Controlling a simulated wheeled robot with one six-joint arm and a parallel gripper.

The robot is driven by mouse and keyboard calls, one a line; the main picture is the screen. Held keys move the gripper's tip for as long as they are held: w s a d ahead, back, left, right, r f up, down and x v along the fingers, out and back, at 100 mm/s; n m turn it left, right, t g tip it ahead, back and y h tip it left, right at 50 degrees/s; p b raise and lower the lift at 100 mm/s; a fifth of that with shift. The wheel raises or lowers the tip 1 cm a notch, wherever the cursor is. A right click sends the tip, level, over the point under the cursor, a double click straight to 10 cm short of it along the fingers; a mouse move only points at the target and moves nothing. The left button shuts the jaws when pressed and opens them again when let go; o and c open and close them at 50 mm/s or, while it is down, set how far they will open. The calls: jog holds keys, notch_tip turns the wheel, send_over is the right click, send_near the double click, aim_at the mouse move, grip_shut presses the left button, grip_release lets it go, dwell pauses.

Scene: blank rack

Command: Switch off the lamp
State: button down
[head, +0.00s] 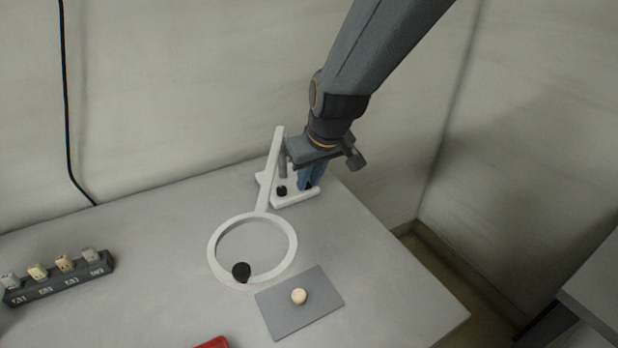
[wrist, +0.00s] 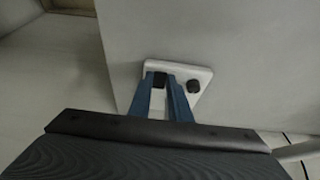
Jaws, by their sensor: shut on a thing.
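The lamp is white, with a large ring head (head: 214,250), a tilted arm (head: 271,165) and a small flat base (head: 290,201) near the table's back edge. A black knob (head: 282,191) stands free on the base; it also shows in the wrist view (wrist: 194,86). My gripper (head: 310,184) points down over the base's right part. In the wrist view my gripper (wrist: 164,85) has its blue fingers shut on a second black knob (wrist: 159,79), mostly hidden in the head view. I cannot tell whether the lamp is lit.
A black round piece (head: 241,272) is at the ring's front edge. A grey plate (head: 285,322) carries a pale round piece (head: 299,296). A dark rack (head: 60,284) with several pale blocks stands at left. A red object (head: 212,343) is at the front edge. A black cable (head: 67,120) hangs at the back wall.

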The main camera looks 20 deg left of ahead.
jog(key=shift+r+p, duration=0.15)
jog(key=shift+p, duration=0.3)
jog(key=shift+a+r+p, duration=0.1)
jog(key=shift+p, duration=0.45)
jog(key=g+h+p, duration=0.1)
jog(key=p, duration=0.2)
jog(key=shift+w+a+r, duration=0.1)
jog(key=shift+w+a, duration=0.05)
jog(key=shift+a, duration=0.05)
jog(key=shift+w+a+g+h+p, duration=0.25)
jog(key=shift+g+h+p, duration=0.35)
jog(key=shift+h+p, duration=0.5)
jog(key=c, duration=1.6)
grip_release()
jog(key=shift+c, duration=0.2)
notch_tip(320, 180, up, 8)
jog(key=b, duration=0.1)
jog(key=shift+s+d+f, duration=0.2)
jog(key=shift+d, duration=0.05)
